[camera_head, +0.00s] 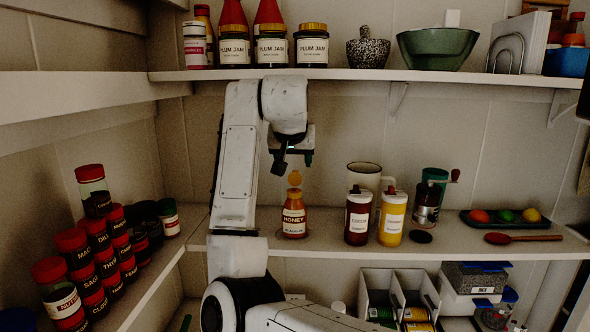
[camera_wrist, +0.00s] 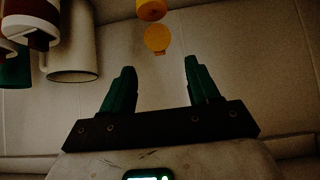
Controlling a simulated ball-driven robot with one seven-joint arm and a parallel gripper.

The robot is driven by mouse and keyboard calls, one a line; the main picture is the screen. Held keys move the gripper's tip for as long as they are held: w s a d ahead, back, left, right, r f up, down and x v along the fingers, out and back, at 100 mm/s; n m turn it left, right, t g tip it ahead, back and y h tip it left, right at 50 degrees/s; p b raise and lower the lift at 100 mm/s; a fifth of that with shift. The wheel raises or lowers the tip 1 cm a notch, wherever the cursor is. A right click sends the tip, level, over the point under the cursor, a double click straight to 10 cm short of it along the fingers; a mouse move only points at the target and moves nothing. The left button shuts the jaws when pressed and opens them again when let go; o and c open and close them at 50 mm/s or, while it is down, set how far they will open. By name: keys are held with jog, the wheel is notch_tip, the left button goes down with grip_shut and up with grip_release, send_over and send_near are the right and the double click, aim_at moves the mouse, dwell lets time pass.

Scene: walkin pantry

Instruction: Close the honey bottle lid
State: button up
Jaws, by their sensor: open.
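The honey bottle (camera_head: 293,217) stands upright on the middle shelf, amber with a white HONEY label. Its orange-yellow flip lid (camera_head: 295,178) is open and stands up above the cap. My gripper (camera_head: 293,160) hangs just above the lid in the head view. In the wrist view, the green fingers of my gripper (camera_wrist: 159,68) are apart with nothing between them. The lid (camera_wrist: 157,39) shows as a yellow disc just beyond the fingertips, apart from them. The bottle's cap (camera_wrist: 151,9) is cut off at the top edge; the label is out of that view.
A red-brown bottle (camera_head: 358,218) and a yellow bottle (camera_head: 392,219) stand to the right, before a pale mug (camera_head: 364,177). A coffee grinder (camera_head: 428,197) is farther right. The upper shelf (camera_head: 350,75) with jars runs overhead. Spice jars (camera_head: 82,262) crowd the left shelf.

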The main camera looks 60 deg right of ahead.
aim_at(295, 171)
jog(key=p+x, duration=0.1)
jog(key=x, duration=0.6)
jog(key=shift+f+p, duration=0.15)
jog(key=shift+p, duration=0.15)
jog(key=c, duration=1)
